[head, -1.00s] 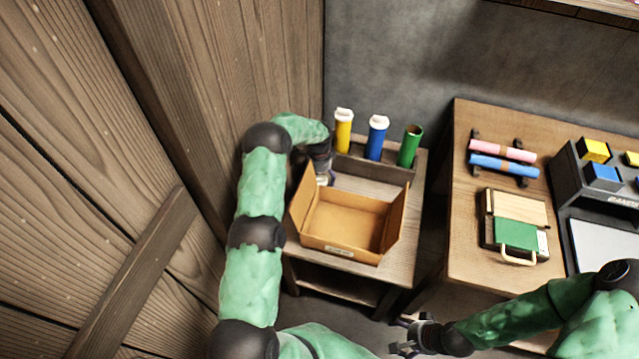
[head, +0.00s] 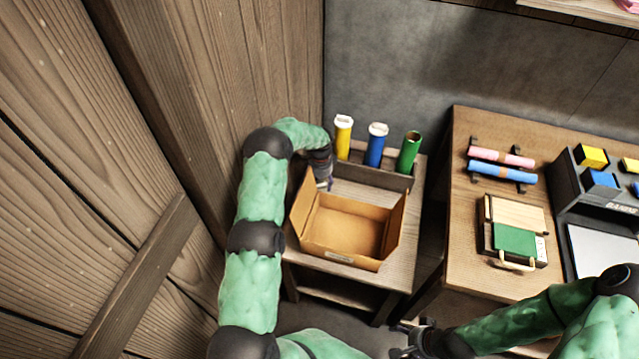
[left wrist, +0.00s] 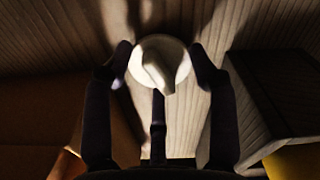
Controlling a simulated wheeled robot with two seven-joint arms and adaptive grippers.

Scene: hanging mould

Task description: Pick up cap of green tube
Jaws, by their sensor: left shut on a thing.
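The green tube (head: 409,152) stands upright without a cap in the rack (head: 372,170) at the back of the small table, its open top showing. A white cap (left wrist: 160,62) is held between the fingers of my left gripper (left wrist: 162,75). The cap has a raised ridge on top. In the head view my left gripper (head: 325,182) is low behind the box's left back corner, and the cap is not clear there. My right gripper (head: 398,340) is at the bottom edge, apart from everything, and its fingers look spread.
A yellow tube (head: 343,138) and a blue tube (head: 376,146) with white caps stand left of the green one. An open cardboard box (head: 345,257) fills the small table's front. A larger table (head: 470,255) stands right, past a gap. A wooden wall is close left.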

